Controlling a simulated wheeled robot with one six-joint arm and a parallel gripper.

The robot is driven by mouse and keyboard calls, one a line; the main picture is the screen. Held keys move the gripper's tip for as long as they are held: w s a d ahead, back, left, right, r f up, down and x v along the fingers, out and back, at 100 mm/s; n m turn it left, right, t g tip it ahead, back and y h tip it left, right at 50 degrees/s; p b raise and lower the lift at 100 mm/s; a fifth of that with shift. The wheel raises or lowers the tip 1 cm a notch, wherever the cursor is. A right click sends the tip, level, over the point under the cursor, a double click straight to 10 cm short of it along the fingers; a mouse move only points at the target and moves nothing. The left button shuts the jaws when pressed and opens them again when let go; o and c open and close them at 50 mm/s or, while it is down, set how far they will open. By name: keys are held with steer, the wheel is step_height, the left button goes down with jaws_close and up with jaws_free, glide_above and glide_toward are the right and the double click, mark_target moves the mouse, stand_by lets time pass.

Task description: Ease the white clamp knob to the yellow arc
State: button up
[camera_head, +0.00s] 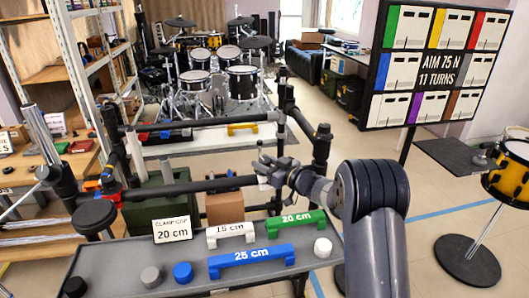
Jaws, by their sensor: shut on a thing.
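My gripper (268,172) is at the middle of the dark tube frame, above the grey tray, and is shut on a small pale piece (263,181). This piece appears to be the white clamp knob; it is tiny here and the jaws partly cover it. I cannot make out a yellow arc on or around it. A sign (172,229) on the tray reads "CLAMP GAP 20 cm". A board (440,66) at the right reads "AIM 75 N 11 TURNS".
The grey tray (130,258) holds a white 15 cm block (231,231), a green 20 cm block (297,219), a blue 25 cm block (251,261) and several round caps, one white (323,247). Dark tubes (190,187) surround my gripper. A drum (510,170) stands right.

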mark_target(265, 160)
steer(key=n+g+y+p, duration=0.2)
steer(key=n+g+p, duration=0.1)
steer(key=g, duration=0.1)
steer(key=shift+g+y, duration=0.3)
steer(key=shift+n+g+y, duration=0.6)
steer(key=shift+n+g, duration=1.1)
steer(key=shift+g, duration=0.6)
steer(key=shift+n+g, duration=0.3)
steer(key=shift+g, duration=0.1)
steer(key=o, duration=1)
step_height(265, 160, up, 10)
steer(key=shift+r, duration=0.1)
